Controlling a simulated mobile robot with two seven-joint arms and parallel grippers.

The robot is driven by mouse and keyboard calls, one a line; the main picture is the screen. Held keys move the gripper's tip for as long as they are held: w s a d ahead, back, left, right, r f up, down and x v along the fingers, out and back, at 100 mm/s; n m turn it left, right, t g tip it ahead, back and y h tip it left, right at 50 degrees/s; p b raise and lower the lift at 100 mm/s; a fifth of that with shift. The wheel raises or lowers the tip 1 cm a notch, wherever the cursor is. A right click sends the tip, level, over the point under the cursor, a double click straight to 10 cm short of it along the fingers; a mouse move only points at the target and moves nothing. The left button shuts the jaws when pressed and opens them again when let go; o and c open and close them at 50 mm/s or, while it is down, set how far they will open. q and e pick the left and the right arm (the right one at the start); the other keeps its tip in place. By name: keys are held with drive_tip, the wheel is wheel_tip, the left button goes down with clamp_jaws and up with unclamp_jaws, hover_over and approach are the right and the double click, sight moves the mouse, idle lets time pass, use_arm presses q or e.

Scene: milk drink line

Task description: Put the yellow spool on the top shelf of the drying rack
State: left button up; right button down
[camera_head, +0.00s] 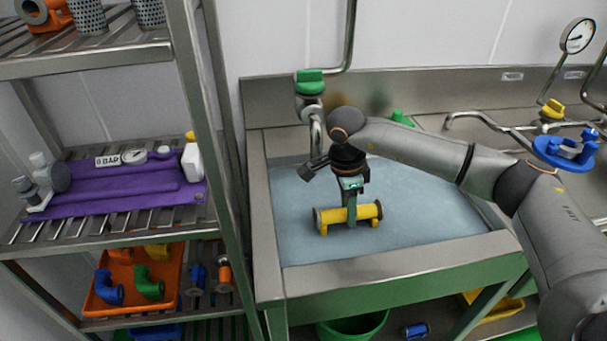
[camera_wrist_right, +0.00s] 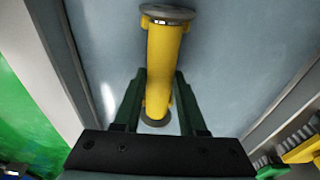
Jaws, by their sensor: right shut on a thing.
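The yellow spool (camera_head: 332,215) has grey end discs and lies level across the water-filled sink. It also shows in the wrist view (camera_wrist_right: 163,55), running between the fingers. My right gripper (camera_head: 351,217) points down and is shut on the spool's middle; its green fingers also show in the wrist view (camera_wrist_right: 156,100). I cannot tell how far the spool is above the water. The drying rack stands at the left; its top shelf in view (camera_head: 95,65) is slatted metal. My left gripper is not in view.
The top shelf holds an orange part (camera_head: 43,12) and grey perforated cups (camera_head: 87,15), with bare slats in front. The middle shelf carries a purple mat (camera_head: 120,188) with instruments.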

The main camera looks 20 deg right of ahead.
wheel_tip(320, 180, up, 8)
drive_tip(key=p, duration=0.4)
drive_tip(key=shift+r, duration=0.15)
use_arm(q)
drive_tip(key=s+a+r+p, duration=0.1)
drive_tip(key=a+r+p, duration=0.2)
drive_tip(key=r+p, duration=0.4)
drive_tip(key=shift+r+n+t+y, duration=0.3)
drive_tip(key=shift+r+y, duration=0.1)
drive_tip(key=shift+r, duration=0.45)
use_arm(e)
drive_tip(key=s+a+r+n+t, duration=0.1)
drive_tip(key=s+a+r+n, duration=0.2)
drive_tip(key=n, duration=0.7)
drive_tip(key=s+a+r+n+y, duration=0.1)
drive_tip(key=s+a+r+n, duration=0.2)
drive_tip(key=s+a+n, duration=0.4)
drive_tip(key=n, duration=0.3)
drive_tip(key=shift+s+r+n+t, duration=0.2)
drive_tip(key=shift+r+n+t, duration=0.2)
